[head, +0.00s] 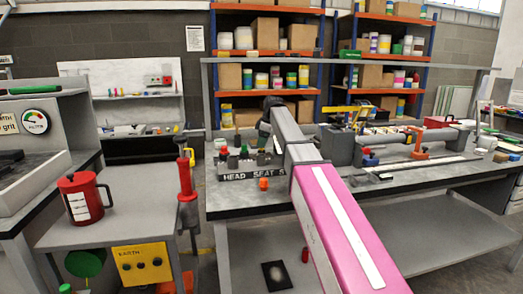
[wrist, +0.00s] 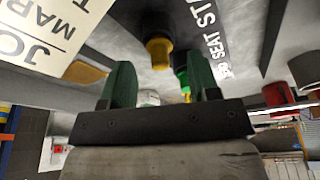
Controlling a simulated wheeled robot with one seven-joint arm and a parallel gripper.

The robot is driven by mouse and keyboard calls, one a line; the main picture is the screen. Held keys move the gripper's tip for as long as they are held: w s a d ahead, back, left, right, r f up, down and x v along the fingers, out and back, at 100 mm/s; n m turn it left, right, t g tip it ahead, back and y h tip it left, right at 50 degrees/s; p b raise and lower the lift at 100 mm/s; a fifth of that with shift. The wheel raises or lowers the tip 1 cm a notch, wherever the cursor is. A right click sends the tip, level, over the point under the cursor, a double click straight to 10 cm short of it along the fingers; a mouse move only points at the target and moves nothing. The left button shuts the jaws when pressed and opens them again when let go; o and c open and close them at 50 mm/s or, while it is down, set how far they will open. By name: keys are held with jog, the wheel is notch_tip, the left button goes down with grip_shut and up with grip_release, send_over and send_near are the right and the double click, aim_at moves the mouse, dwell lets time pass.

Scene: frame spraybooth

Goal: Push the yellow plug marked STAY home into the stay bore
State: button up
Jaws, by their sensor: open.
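My gripper (wrist: 161,66) is open, its two green fingers apart with nothing between them. In the wrist view a yellow plug (wrist: 158,50) shows beyond the fingertips, its end projecting from a dark round collar. I cannot read a STAY mark on it. The grey block (head: 252,171) lettered HEAD, SEAT and a partly hidden third word stands on the bench; its lettering shows tilted in the wrist view. My arm covers the block's right end, and I cannot make out the stay bore. A green plug (wrist: 181,72) shows near the right finger.
A red-topped knob (head: 223,152) stands at the block's left end. A small orange piece (head: 263,184) is in front of the block. A red mug (head: 82,197) stands on the left table. A white card (wrist: 50,32) shows left of the fingers.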

jog(key=shift+x, duration=1)
jog(key=c, duration=1)
jog(key=shift+o, duration=0.2)
